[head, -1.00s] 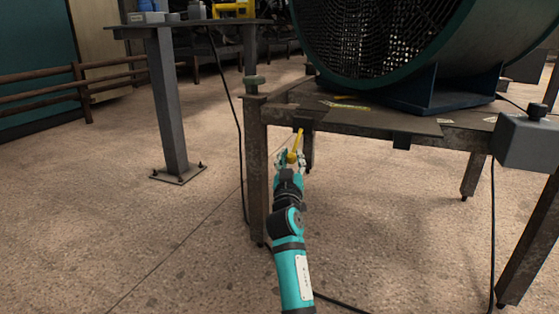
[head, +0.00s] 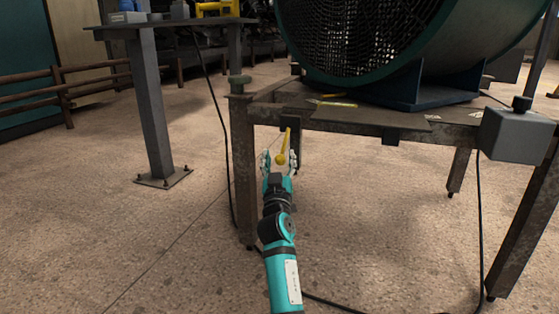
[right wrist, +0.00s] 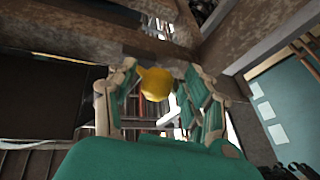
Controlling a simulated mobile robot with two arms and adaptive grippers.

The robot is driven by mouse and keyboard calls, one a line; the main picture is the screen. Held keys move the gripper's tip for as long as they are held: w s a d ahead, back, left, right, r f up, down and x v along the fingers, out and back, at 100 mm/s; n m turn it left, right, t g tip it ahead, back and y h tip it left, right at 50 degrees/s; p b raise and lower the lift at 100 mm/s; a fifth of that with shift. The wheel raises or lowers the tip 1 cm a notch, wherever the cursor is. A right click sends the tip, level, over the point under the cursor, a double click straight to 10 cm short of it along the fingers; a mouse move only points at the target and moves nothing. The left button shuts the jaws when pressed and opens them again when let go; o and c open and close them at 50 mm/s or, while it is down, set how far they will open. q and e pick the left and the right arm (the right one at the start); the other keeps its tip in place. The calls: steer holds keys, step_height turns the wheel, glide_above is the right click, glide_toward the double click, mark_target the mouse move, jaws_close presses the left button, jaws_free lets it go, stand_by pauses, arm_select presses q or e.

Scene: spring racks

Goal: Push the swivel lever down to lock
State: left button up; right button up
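The yellow swivel lever (head: 286,145) hangs at the front edge of the metal table, below the tabletop. Its arm points down, slightly tilted, and ends in a round knob. My right gripper (head: 279,160) is at the lever's lower end, with its fingers spread on either side of the knob. In the right wrist view the yellow knob (right wrist: 155,84) sits between the open fingers (right wrist: 160,100), with gaps seen at both sides. The lever's pivot is hard to make out. My left gripper is not in view.
The rusty metal table (head: 355,122) carries a large round fan (head: 375,45). Its left leg (head: 243,180) stands close to my right arm. A grey box (head: 516,135) is at the right. Black cables hang to the floor. The floor in front is open.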

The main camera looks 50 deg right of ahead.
steer(key=shift+s+r, duration=0.1)
steer(key=shift+r, duration=0.15)
step_height(320, 180, up, 10)
steer(key=shift+f, duration=0.2)
stand_by(0.4)
